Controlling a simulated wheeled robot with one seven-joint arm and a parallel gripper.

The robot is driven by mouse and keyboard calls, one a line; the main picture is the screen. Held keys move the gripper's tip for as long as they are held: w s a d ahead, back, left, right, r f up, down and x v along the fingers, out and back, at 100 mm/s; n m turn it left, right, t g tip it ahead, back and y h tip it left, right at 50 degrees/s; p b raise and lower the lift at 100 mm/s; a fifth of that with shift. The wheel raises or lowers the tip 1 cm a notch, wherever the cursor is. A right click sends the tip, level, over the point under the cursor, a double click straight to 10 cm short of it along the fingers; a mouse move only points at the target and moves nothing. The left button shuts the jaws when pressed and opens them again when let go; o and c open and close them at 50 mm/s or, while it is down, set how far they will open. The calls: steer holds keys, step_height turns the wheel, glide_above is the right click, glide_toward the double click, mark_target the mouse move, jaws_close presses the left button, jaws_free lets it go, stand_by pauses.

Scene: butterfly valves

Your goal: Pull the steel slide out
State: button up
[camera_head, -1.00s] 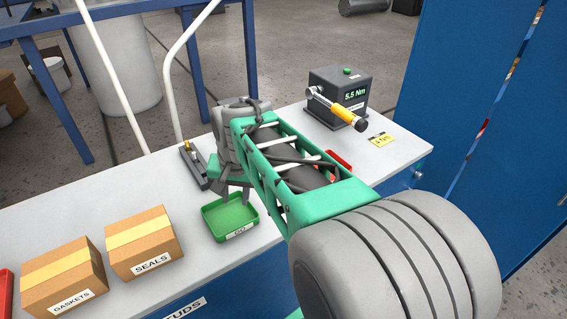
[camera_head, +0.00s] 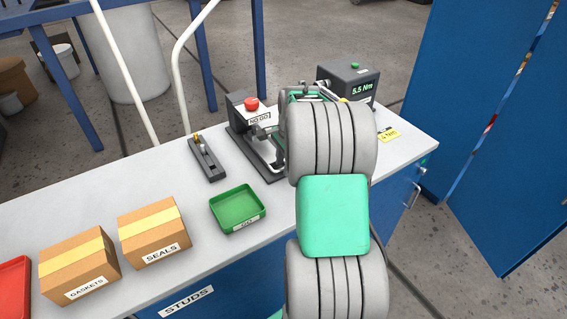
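A dark fixture (camera_head: 237,112) with a red knob (camera_head: 252,103) and a "NO GO" label stands on the white bench, left of my arm. Bright steel parts (camera_head: 262,158) show low on its right side. They may be the steel slide, but my arm covers much of that area. My arm reaches over the bench from the front. My gripper is at best partly visible among grey parts beside the fixture. I cannot make out its fingers or whether they touch the slide.
A green "GO" tray (camera_head: 237,210) and a dark slotted block (camera_head: 207,158) are on the bench left of my arm. "SEALS" (camera_head: 154,232) and "GASKETS" (camera_head: 79,266) boxes are further left. A "5.5 Nm" unit (camera_head: 350,82) is behind my arm; a blue cabinet (camera_head: 500,130) stands right.

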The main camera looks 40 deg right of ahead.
jaws_close()
steer(key=shift+r, duration=0.1)
stand_by(1.2)
